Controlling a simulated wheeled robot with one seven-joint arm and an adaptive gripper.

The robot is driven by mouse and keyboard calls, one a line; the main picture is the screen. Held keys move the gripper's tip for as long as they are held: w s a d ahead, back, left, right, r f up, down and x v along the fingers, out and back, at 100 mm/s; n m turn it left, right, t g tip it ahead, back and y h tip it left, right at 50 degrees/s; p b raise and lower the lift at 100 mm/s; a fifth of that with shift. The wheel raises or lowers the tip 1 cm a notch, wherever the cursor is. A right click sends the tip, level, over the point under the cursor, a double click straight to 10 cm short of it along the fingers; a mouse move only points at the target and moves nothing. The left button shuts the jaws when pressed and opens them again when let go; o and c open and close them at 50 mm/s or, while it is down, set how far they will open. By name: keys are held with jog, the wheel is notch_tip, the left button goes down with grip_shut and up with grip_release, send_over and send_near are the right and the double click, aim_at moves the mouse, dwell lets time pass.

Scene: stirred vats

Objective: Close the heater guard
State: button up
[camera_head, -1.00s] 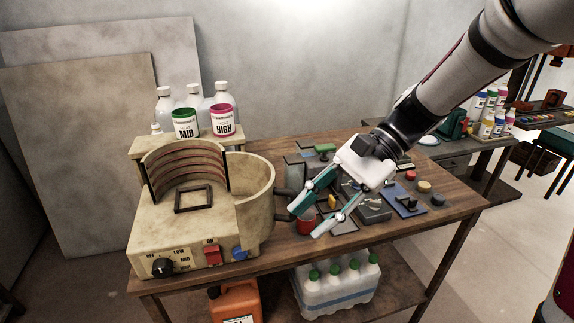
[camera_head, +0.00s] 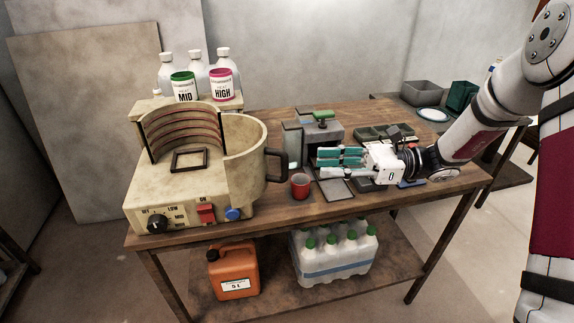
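The beige heater (camera_head: 170,205) stands at the left of the table, with reddish-brown coils (camera_head: 185,128) along its curved back wall. Its guard (camera_head: 243,150), a curved beige shell, is swung out to the right, leaving the coils and the dark square frame (camera_head: 189,160) exposed at the front. The guard's dark handle (camera_head: 276,165) sticks out to the right. My gripper (camera_head: 322,163) is right of the handle, apart from it, with its fingers pointing left. The fingers look spread and empty.
A red mug (camera_head: 300,186) stands between the handle and my gripper, nearer the front edge. A grey device (camera_head: 322,131) with a green top stands behind my gripper. MID (camera_head: 184,88) and HIGH (camera_head: 222,86) containers stand behind the heater. Bottles and an orange canister (camera_head: 233,270) are below.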

aim_at(285, 174)
jog(key=a, duration=0.9)
jog(key=shift+s+a, duration=0.4)
grip_shut()
